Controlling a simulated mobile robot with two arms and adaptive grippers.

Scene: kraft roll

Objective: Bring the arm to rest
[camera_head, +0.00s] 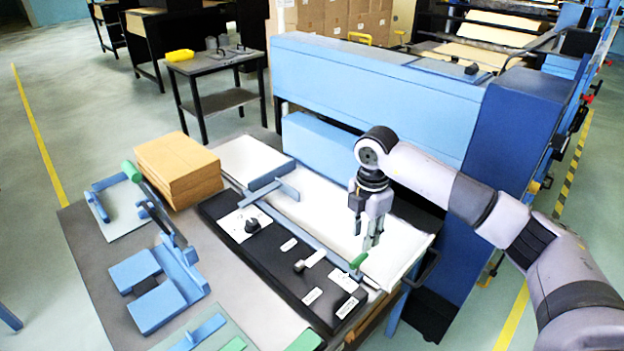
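My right arm comes in from the right edge and bends over the workbench. Its gripper (372,242) points down above the white sheet surface (402,250), near the right part of the black panel (250,254). The two fingertips look close together, but the angle does not show clearly whether they are shut. I see nothing between them. A small green-ended handle (358,261) is just below and left of the fingertips; I cannot tell whether they touch. My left arm and gripper are not in view.
A brown stack (178,166) and blue fixtures (160,287) occupy the bench's left side. A large blue machine (380,98) stands behind the bench. A small side table (215,64) holds a yellow item (180,56). Bare bench (95,250) shows at left.

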